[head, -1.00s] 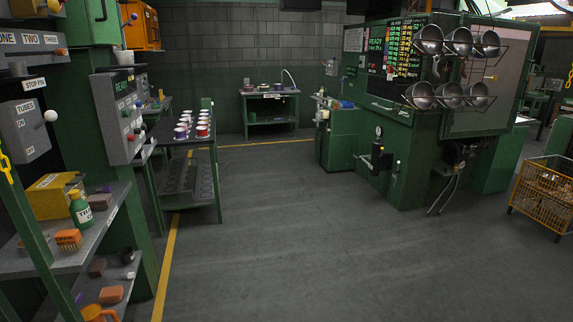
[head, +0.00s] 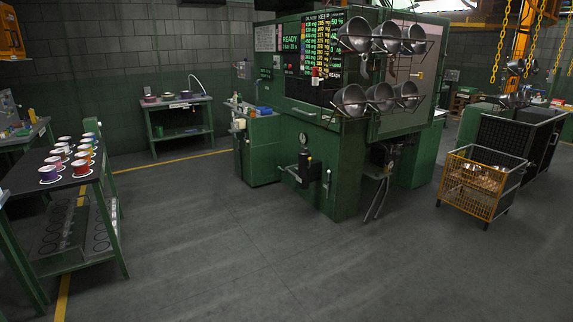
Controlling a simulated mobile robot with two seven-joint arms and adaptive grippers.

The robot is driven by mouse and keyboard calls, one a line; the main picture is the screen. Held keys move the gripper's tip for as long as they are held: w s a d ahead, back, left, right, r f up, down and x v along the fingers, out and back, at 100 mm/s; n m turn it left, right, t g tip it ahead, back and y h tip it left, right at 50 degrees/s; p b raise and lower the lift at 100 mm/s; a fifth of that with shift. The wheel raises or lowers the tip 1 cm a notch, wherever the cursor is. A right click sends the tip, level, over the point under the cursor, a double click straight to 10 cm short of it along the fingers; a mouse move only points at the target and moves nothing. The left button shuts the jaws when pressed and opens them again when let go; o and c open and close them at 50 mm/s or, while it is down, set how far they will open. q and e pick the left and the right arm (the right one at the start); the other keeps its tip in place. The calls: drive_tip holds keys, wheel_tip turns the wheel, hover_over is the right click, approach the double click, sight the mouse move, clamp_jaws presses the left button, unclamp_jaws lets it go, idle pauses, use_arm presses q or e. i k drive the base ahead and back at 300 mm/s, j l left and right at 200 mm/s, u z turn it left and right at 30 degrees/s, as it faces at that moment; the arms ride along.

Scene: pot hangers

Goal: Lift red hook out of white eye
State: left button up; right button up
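Neither of my grippers shows in the head view. I cannot make out a red hook or a white eye from this distance. Several grey pots (head: 380,97) hang in two rows on a wire rack (head: 372,55) at the front of the green machine (head: 315,140). Yellow chains (head: 497,40) hang at the upper right, with small dark pot-like shapes (head: 516,67) near them, too small to tell more.
A table (head: 22,185) with several coloured cups (head: 48,174) stands at the left. A green bench (head: 180,101) is at the back wall. A yellow mesh cart (head: 468,190) and a dark bin (head: 500,138) stand at the right. The grey floor (head: 260,265) in front is clear.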

sight(315, 73)
drive_tip(key=i+l, duration=0.1)
drive_tip(key=i, duration=1.4)
drive_tip(key=j+u, duration=0.05)
